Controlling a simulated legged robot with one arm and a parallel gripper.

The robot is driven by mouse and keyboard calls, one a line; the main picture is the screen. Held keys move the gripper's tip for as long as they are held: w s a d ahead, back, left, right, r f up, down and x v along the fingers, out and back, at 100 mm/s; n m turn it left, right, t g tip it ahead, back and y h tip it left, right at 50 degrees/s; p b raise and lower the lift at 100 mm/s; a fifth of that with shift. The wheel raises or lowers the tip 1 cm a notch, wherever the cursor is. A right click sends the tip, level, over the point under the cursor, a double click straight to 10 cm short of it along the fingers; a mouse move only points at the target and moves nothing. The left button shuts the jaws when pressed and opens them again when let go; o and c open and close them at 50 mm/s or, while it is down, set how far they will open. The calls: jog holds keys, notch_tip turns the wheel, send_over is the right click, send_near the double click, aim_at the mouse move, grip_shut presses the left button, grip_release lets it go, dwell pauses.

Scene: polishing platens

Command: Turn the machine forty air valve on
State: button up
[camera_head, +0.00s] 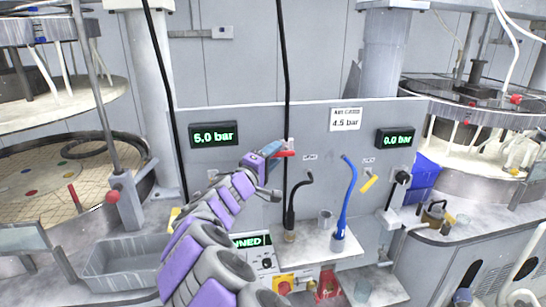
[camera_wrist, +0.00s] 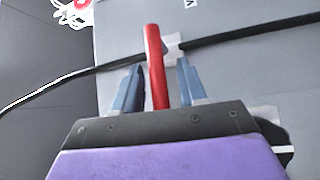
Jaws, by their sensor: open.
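A valve with a red lever (camera_head: 286,153) is on the grey panel (camera_head: 245,130) in the head view, by a black hose. In the wrist view the red lever (camera_wrist: 154,60) stands lengthwise between my two blue-grey fingers. My gripper (camera_head: 272,150) is open around the lever, with a gap visible at the right finger; contact at the left finger is unclear. In the wrist view my gripper (camera_wrist: 160,75) covers the lever's lower end. I cannot read any machine number.
A label (camera_head: 345,119) on the panel reads 4.5 bar. A yellow handle (camera_head: 368,183) and a blue hose (camera_head: 347,200) are to the right. A black hose (camera_head: 283,70) hangs near my gripper. A grey bin (camera_head: 125,262) stands at lower left. Polishing platens flank the panel.

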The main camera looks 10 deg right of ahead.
jog(key=shift+c, duration=0.3)
jog(key=shift+f, duration=0.1)
grip_shut()
